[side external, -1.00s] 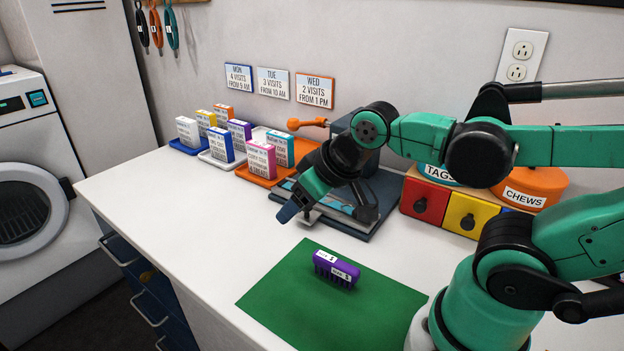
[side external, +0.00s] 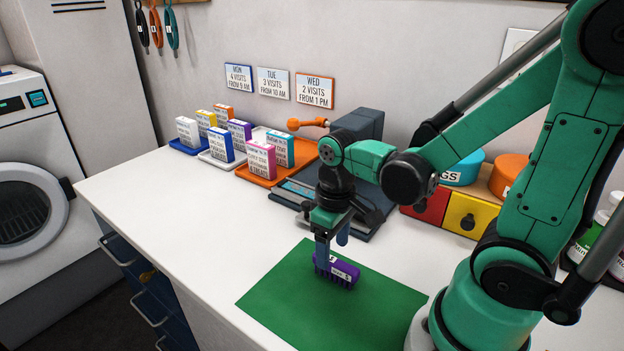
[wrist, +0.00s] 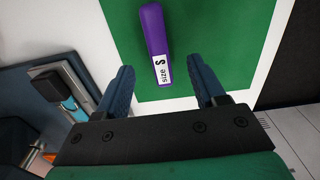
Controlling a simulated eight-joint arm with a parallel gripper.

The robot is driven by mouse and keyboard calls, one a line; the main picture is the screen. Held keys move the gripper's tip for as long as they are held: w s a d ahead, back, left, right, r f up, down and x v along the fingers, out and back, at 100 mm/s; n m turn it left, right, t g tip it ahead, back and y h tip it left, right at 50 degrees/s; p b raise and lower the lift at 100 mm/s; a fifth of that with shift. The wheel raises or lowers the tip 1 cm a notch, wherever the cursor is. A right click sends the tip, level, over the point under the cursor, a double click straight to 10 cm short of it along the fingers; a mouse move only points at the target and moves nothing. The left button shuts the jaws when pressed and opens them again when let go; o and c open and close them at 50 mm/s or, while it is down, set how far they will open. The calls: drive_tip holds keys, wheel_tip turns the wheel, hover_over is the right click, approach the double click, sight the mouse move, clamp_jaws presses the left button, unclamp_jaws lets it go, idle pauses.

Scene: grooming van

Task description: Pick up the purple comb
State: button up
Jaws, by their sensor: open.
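The purple comb (side external: 342,272) lies on the green mat (side external: 300,308), with a white label on it. In the wrist view the comb (wrist: 152,32) points up the picture, with a label reading "size S" at its near end. My gripper (side external: 332,246) points down at the comb's left part in the side view, and one finger hides some of it. In the wrist view my open gripper (wrist: 166,84) has a blue finger on each side of the line of the comb's near end. The comb is not gripped.
A dark scale-like device (side external: 375,200) stands just behind my gripper. Several labelled cards stand in trays such as the orange tray (side external: 262,177) at the back left. Red and yellow drawers (side external: 468,214) stand at the right. The white counter left of the mat is clear.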

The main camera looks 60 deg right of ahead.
sight(332, 259)
drive_tip(key=shift+f, duration=1.8)
clamp_jaws()
